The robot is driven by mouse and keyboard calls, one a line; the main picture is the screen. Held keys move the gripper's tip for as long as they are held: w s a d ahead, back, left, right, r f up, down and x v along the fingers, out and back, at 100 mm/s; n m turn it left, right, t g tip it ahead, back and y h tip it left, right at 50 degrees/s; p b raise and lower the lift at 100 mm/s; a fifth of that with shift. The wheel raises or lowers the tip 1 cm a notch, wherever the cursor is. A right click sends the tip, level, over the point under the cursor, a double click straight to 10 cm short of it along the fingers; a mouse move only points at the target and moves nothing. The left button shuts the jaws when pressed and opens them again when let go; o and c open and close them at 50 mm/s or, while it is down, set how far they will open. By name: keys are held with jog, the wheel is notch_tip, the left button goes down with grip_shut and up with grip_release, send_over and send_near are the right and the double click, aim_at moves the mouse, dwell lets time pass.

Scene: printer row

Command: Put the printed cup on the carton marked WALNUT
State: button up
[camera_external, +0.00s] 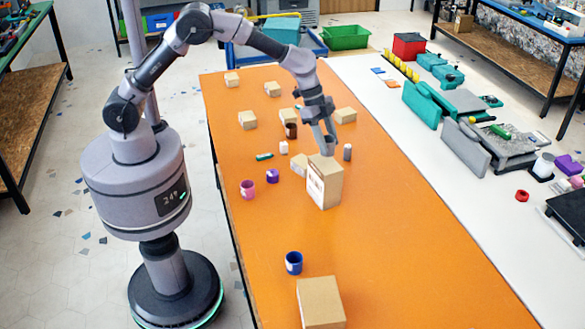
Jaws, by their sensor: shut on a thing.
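My gripper (327,142) is over the top of a tall tan carton (326,186) near the middle of the orange table. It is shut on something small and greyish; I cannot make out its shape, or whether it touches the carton. The carton has a pale printed label on its left face, too small to read. A pink cup (247,190), a purple cup (272,176), a brown cup (291,131) and a blue cup (294,263) stand on the table. I cannot tell which carton is marked WALNUT.
Another carton (320,303) stands at the table's near end. Several small tan boxes (248,120) stand toward the far end. The orange table (420,255) is clear at the right front.

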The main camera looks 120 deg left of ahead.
notch_tip(320, 180, down, 3)
jog(key=shift+s+f+b, duration=0.1)
jog(key=shift+f+b, duration=0.1)
jog(key=shift+b, duration=0.25)
jog(key=shift+f, duration=0.25)
jog(key=o, duration=1.3)
jog(key=shift+r, duration=0.1)
